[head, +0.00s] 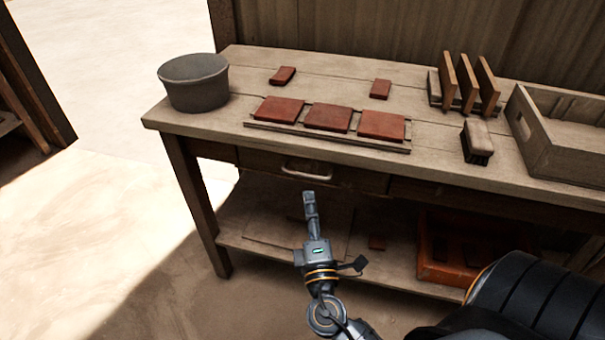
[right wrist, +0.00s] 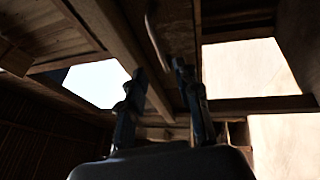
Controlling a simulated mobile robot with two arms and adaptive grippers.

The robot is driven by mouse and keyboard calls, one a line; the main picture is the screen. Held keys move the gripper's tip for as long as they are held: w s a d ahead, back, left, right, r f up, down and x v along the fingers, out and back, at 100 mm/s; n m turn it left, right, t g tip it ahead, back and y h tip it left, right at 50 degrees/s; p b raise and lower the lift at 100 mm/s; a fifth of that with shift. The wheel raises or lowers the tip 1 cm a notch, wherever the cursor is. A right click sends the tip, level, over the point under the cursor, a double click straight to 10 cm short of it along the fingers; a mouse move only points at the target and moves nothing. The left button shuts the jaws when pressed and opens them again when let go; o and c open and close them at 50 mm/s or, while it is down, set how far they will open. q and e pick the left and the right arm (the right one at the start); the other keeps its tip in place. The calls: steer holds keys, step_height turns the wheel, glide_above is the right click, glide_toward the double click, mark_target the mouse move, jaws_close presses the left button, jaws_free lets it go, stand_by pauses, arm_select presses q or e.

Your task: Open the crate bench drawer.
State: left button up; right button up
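The wooden bench drawer (head: 262,161) sits under the tabletop at the left of the bench and looks shut. Its pale bar handle (head: 306,170) is at the middle of its front. My right gripper (head: 309,196) is just below the handle in the head view, seen edge-on. In the right wrist view its two fingers (right wrist: 159,75) stand apart with nothing between them. The curved handle (right wrist: 154,42) shows beyond the fingertips there, apart from them. My left gripper is in neither view.
The bench top (head: 225,124) holds a grey bucket (head: 194,82), a board of red tiles (head: 329,117), loose tiles, a rack (head: 467,85), a brush (head: 477,142) and a wooden crate (head: 550,140). An orange crate (head: 440,260) stands on the lower shelf. Open floor lies left.

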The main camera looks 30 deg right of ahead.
mark_target(305, 174)
arm_select(q)
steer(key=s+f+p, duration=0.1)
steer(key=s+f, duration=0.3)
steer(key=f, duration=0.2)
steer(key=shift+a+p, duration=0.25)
steer(key=shift+p, duration=0.1)
arm_select(e)
steer(key=x, duration=0.9)
steer(key=shift+a, duration=0.1)
jaws_close()
